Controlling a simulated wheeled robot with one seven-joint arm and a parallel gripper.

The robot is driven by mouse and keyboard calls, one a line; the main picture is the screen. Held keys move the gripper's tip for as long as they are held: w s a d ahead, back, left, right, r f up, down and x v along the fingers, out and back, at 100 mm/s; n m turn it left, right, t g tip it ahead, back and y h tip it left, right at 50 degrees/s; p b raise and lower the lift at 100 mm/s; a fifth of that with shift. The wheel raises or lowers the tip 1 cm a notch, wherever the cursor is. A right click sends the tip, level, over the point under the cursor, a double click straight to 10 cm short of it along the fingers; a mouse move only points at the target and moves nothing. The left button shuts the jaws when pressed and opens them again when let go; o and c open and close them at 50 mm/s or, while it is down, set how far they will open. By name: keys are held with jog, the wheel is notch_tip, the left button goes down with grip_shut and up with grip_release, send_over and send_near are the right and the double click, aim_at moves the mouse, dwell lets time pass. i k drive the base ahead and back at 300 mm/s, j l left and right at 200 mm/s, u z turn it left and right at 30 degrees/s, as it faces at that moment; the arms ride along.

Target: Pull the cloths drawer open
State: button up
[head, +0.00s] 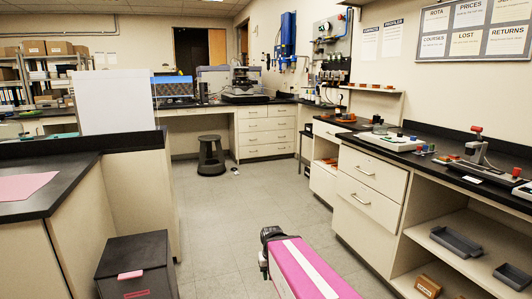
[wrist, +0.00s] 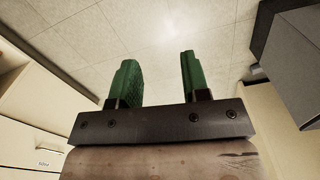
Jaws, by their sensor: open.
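My gripper (wrist: 158,62) shows in the wrist view with two green fingers apart and nothing between them. It points toward a pale tiled surface. No drawer is in its grasp. A pale drawer front (wrist: 22,140) with a small label lies at the lower left of the wrist view, apart from the fingers; the label is too small to read. In the head view, a shut two-drawer unit with an upper drawer (head: 371,186) and a lower drawer (head: 365,219) stands at right. Shut drawers (head: 266,139) also stand under the back bench. I cannot tell which drawer is the cloths drawer.
My pink arm (head: 303,270) reaches in from the bottom. A dark bin (head: 137,268) stands at lower left, beside the left bench (head: 60,188). A black stool (head: 211,158) stands on the aisle floor. Open shelves with grey trays (head: 456,241) are at lower right. The middle aisle floor (head: 235,215) is clear.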

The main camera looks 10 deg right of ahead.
aim_at(263, 146)
jog(key=i+z, duration=0.15)
jog(key=i, duration=7.7)
jog(key=j+u, duration=0.05)
jog(key=j, duration=0.1)
